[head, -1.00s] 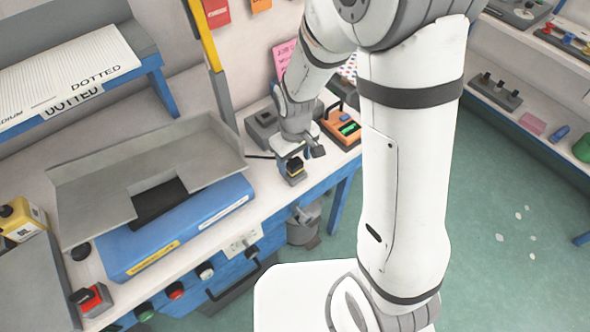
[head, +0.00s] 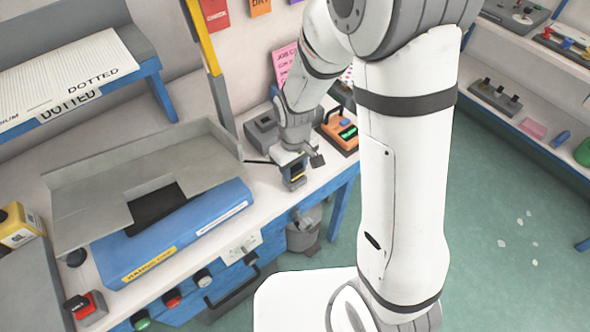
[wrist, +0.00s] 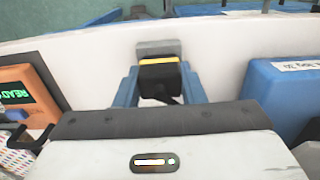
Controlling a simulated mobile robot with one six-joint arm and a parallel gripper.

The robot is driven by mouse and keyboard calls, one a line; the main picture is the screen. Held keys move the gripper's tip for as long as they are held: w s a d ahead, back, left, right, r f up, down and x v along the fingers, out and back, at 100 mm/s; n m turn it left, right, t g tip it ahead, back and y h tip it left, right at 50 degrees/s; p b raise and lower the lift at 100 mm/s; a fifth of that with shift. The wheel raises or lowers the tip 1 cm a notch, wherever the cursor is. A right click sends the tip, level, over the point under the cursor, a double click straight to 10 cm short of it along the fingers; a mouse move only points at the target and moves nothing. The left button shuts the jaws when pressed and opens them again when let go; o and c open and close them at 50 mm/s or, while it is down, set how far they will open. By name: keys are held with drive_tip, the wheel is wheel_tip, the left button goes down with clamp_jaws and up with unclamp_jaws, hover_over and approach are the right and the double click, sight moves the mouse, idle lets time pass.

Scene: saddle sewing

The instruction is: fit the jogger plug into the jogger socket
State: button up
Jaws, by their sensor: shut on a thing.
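My gripper (head: 293,172) is shut on the jogger plug, a black block with a yellow stripe, low over the front right part of the bench. In the wrist view the plug (wrist: 160,77) sits between my two blue fingers, with a grey part at its far end. A dark cable runs left from near the gripper in the head view. I cannot clearly make out the jogger socket. A pale panel with small dark marks (head: 242,247) is on the bench front, left of and below the gripper.
An orange device with a green screen (head: 341,132) stands right of the gripper; it also shows in the wrist view (wrist: 22,95). A grey box (head: 262,132) is behind. A blue machine base (head: 175,235) with a grey tray lies left. A grey bin (head: 303,235) is below the edge.

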drive_tip(key=shift+c, duration=1)
drive_tip(key=shift+r, duration=0.25)
drive_tip(key=shift+r+p, duration=0.9)
drive_tip(key=shift+r, duration=0.2)
drive_tip(key=shift+r, duration=0.2)
drive_tip(key=shift+r+p, duration=1.45)
drive_tip(key=shift+r, duration=0.5)
